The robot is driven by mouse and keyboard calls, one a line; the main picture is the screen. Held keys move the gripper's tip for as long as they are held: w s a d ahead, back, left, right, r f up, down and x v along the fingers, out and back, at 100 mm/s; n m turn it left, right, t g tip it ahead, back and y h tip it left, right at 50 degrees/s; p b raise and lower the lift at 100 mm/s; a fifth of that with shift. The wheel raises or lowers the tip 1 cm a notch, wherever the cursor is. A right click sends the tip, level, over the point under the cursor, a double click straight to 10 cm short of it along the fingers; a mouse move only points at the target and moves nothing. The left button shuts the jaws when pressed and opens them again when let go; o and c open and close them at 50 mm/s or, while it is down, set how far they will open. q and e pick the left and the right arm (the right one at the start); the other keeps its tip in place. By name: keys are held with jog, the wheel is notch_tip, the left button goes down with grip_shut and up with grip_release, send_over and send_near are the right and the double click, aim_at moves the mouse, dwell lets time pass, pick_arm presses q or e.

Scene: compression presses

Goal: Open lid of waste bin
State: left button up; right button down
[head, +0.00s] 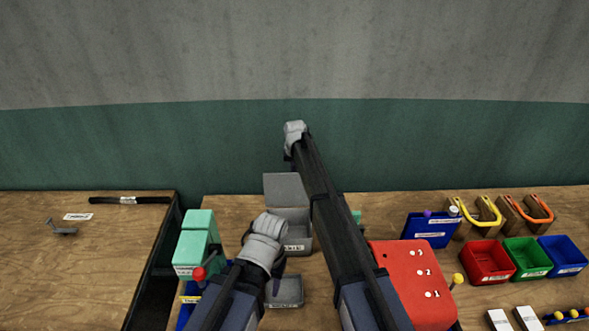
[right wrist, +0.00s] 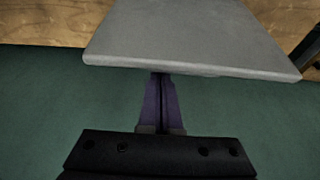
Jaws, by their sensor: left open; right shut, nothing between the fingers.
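The grey waste bin (head: 298,247) stands near the middle of the workbench, with a label on its front, partly hidden by my left arm. Its grey lid (head: 284,187) is raised and stands steeply at the back of the bin. In the right wrist view a flat grey panel, apparently the lid (right wrist: 190,38), lies just beyond my right gripper (right wrist: 161,80). The right fingers are shut and empty, their tips at the panel's edge; contact is unclear. My left gripper (head: 277,282) is open in front of the bin, its fingers partly hidden by its wrist.
A small grey tray (head: 286,292) sits in front of the bin. A green box (head: 197,240) stands left, a red numbered block (head: 415,275) right. Red (head: 487,261), green (head: 527,258) and blue (head: 563,255) trays lie farther right. A gap separates the left table (head: 90,250).

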jog(key=shift+s+r, duration=0.35)
jog(key=shift+s, duration=0.3)
jog(key=shift+w, duration=0.1)
jog(key=shift+f, duration=0.1)
jog(key=p+v, duration=0.7)
jog(key=v, duration=0.1)
jog(key=shift+f, duration=0.15)
